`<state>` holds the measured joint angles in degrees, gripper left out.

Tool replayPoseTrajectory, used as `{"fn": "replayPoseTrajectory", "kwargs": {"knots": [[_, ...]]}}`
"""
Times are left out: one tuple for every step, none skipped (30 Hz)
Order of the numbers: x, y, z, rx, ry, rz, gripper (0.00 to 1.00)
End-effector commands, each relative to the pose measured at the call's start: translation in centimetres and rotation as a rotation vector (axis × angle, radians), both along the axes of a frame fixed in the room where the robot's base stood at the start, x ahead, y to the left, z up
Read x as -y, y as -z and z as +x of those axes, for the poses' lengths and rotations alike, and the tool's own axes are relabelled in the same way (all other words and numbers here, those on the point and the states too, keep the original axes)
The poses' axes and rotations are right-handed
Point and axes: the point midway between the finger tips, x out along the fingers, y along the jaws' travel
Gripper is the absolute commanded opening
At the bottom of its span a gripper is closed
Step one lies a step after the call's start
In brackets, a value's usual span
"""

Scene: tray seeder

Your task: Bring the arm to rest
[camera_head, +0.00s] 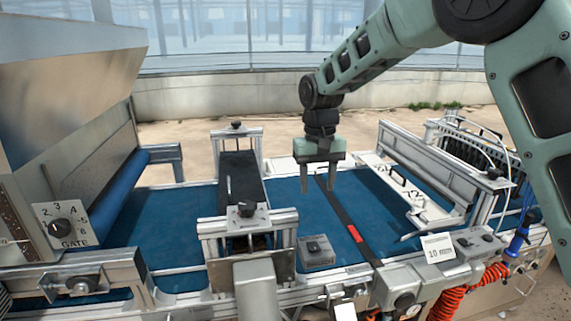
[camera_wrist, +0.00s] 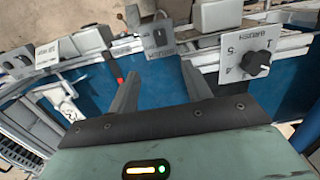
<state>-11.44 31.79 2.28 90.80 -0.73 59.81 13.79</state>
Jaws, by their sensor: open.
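My gripper (camera_head: 319,178) hangs from my green arm above the blue conveyor belt (camera_head: 352,205), pointing down. Its two fingers are apart, with nothing between them. The gripper also shows in the wrist view (camera_wrist: 158,92), its fingers spread over the blue belt. In the head view it is right of the black-topped brush unit (camera_head: 240,180) and close to the black strip with a red mark (camera_head: 356,234) that crosses the belt. I cannot tell its exact height above the belt.
A metal hopper with a GATE dial (camera_head: 62,229) stands at the left. A white-framed unit (camera_head: 420,190) spans the belt at the right. A "10 mm" card (camera_head: 437,248) and a small grey switch box (camera_head: 316,251) sit along the front edge. An orange coiled hose (camera_head: 465,290) hangs at the front right.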

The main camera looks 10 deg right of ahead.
Motion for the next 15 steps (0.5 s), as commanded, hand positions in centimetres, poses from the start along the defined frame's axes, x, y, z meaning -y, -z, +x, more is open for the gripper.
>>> {"fn": "replayPoseTrajectory", "kwargs": {"knots": [[-0.2,0.0,-0.3,0.000,-0.007,0.003,0.49],[-0.5,0.0,-0.7,0.001,-0.015,0.007,0.49],[-1.1,0.0,-1.5,0.001,-0.032,0.013,0.49],[-1.7,0.0,-2.3,0.002,-0.049,0.020,0.49],[-2.4,0.0,-3.3,0.002,-0.072,0.028,0.49],[-3.4,0.0,-5.1,0.004,-0.108,0.042,0.49],[-4.3,0.1,-6.7,0.005,-0.139,0.051,0.49],[-5.1,0.1,-8.4,0.007,-0.174,0.061,0.49],[-6.1,0.3,-10.9,0.011,-0.223,0.073,0.49],[-6.9,0.4,-12.9,0.013,-0.262,0.080,0.49],[-7.4,0.7,-14.9,0.015,-0.300,0.087,0.49],[-8.0,1.0,-17.5,0.020,-0.350,0.093,0.49],[-8.3,1.3,-19.5,0.024,-0.387,0.096,0.49],[-8.4,1.7,-21.4,0.028,-0.421,0.098,0.49],[-8.5,2.2,-23.8,0.031,-0.466,0.098,0.49]]}}
